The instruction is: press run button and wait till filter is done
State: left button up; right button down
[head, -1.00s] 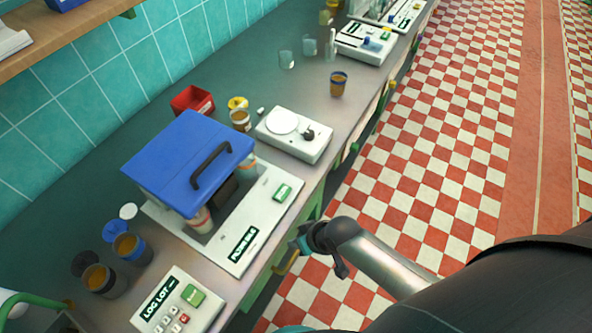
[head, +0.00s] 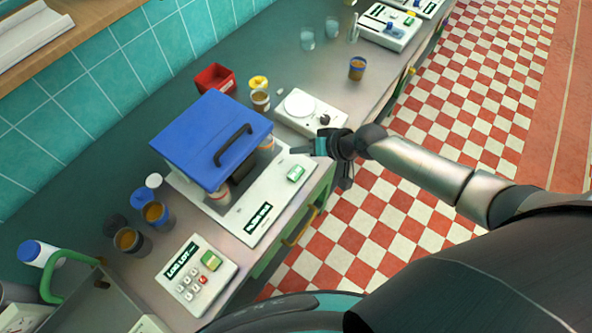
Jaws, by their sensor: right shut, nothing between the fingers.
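A white machine (head: 236,222) stands on the counter under a closed blue lid (head: 200,140) with a black handle. Amber-filled cups show partly under the lid. A green button (head: 296,173) with small white lettering, too blurred to read, sits at the machine's right end. My right gripper (head: 297,151) is shut and empty, just above and beyond the green button in the picture; I see no contact with it. My left gripper is not in view.
A LOG LOT keypad (head: 196,275) with its own green button stands nearer. Amber cups (head: 129,240) stand to its left. A white device with a round plate (head: 309,110), a red bin (head: 215,79) and a cup (head: 357,68) stand farther along the counter.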

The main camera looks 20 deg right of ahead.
aim_at(299, 175)
jog(key=shift+f, duration=0.1)
notch_tip(299, 175, down, 9)
jog(key=b, duration=0.8)
dwell(1.9)
jog(key=shift+f+b, duration=0.25)
jog(key=shift+b, duration=0.3)
jog(key=shift+f+b, duration=0.45)
jog(key=shift+f, duration=0.05)
dwell(0.3)
dwell(0.4)
jog(key=shift+r+p, duration=0.85)
jog(key=shift+r, duration=0.05)
jog(key=shift+r, duration=0.1)
